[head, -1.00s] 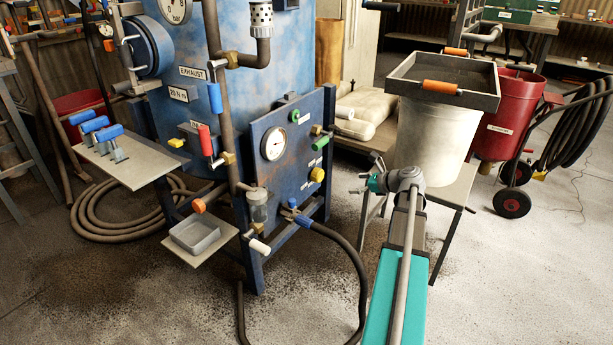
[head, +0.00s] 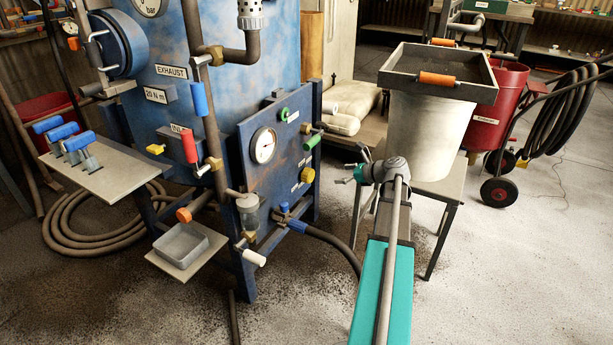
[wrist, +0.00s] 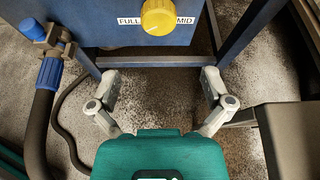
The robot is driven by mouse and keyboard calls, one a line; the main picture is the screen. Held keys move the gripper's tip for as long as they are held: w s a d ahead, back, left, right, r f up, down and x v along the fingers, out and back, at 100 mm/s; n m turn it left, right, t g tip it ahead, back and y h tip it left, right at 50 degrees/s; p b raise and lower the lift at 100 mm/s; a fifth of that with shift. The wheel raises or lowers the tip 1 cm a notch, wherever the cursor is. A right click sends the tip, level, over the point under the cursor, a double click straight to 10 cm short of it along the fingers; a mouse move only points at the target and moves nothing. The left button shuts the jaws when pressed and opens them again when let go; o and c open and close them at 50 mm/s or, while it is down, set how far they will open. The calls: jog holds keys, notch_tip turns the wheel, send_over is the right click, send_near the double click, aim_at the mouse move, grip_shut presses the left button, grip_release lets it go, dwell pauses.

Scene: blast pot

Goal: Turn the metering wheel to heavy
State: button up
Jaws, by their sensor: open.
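The blue panel (head: 265,155) on the blast pot carries a round yellow knob (head: 307,175). The same knob shows at the top of the wrist view (wrist: 158,16), above a label plate (wrist: 155,19) reading "FULL" and "MID", partly hidden by it. An orange wheel-like knob (head: 184,215) sits low on the pot's pipework. No label reading "heavy" is legible, so I cannot tell for certain which one is the metering wheel. My gripper (wrist: 160,76) is open and empty, its fingers spread apart below the panel's lower edge, clear of the yellow knob.
A white bucket (head: 420,135) under a framed tray (head: 395,80) stands on a small table close right of my arm. A hose with a blue coupling (wrist: 50,73) hangs at left in the wrist view. A grey tray (head: 180,245) sits low left.

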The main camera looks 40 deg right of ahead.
aim_at(312, 175)
jog(key=b+x, duration=0.5)
jog(key=x, duration=0.8)
jog(key=shift+w+a+f, duration=0.15)
jog(key=shift+w+a, duration=0.05)
jog(key=shift+w, duration=0.15)
jog(key=c, duration=1)
